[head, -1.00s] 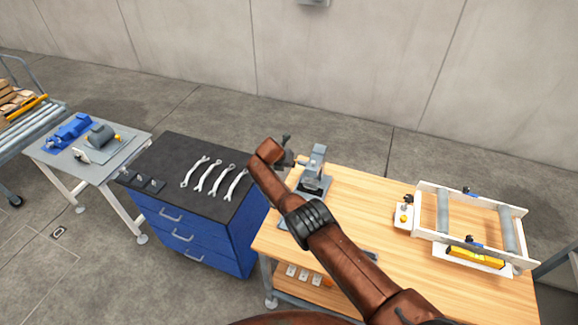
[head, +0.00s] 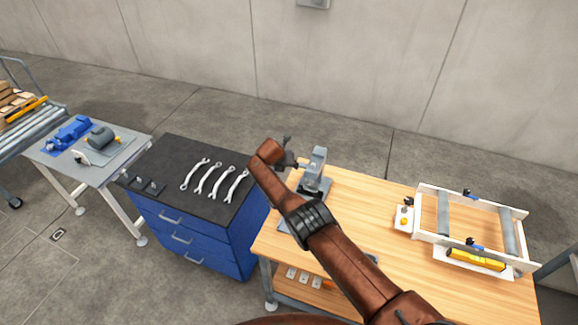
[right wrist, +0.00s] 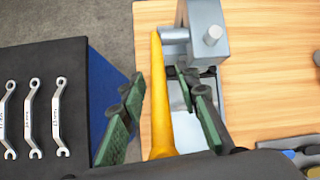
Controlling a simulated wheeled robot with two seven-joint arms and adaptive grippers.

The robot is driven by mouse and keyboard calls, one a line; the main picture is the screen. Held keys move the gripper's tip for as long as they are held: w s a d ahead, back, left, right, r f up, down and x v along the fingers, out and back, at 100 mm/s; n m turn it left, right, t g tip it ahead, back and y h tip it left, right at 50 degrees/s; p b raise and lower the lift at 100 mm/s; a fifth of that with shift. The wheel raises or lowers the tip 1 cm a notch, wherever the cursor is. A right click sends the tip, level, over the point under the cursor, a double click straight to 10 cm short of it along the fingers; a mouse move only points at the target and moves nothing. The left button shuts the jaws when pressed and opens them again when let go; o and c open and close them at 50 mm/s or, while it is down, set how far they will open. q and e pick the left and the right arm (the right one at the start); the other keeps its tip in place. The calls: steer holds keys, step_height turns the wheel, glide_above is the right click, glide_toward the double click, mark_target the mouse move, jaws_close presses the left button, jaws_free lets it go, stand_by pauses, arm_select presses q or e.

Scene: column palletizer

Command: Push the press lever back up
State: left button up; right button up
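The grey press (head: 314,172) stands at the left end of the wooden bench, and its body also shows in the right wrist view (right wrist: 205,35). Its yellow lever (right wrist: 158,95) runs from the press toward the camera in the right wrist view. My right gripper (right wrist: 160,82) is open, with one green-padded finger on each side of the lever and visible gaps between pads and lever. In the head view my right gripper (head: 286,152) is small and dark beside the press, and my arm hides the lever. My left gripper is not in view.
The blue drawer cabinet (head: 190,235) with a black top holds several wrenches (head: 214,180), left of the press. The wooden bench (head: 375,205) is largely clear between the press and the white roller frame (head: 430,230). A grey table (head: 50,155) with a blue vise stands far left.

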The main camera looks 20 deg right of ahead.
steer(key=shift+s+a+r, duration=0.15)
steer(key=shift+a+r, duration=0.1)
steer(key=shift+a, duration=0.15)
steer(key=shift+s+a+r, duration=0.15)
steer(key=shift+s+r, duration=0.2)
steer(key=shift+r, duration=0.2)
steer(key=v, duration=1)
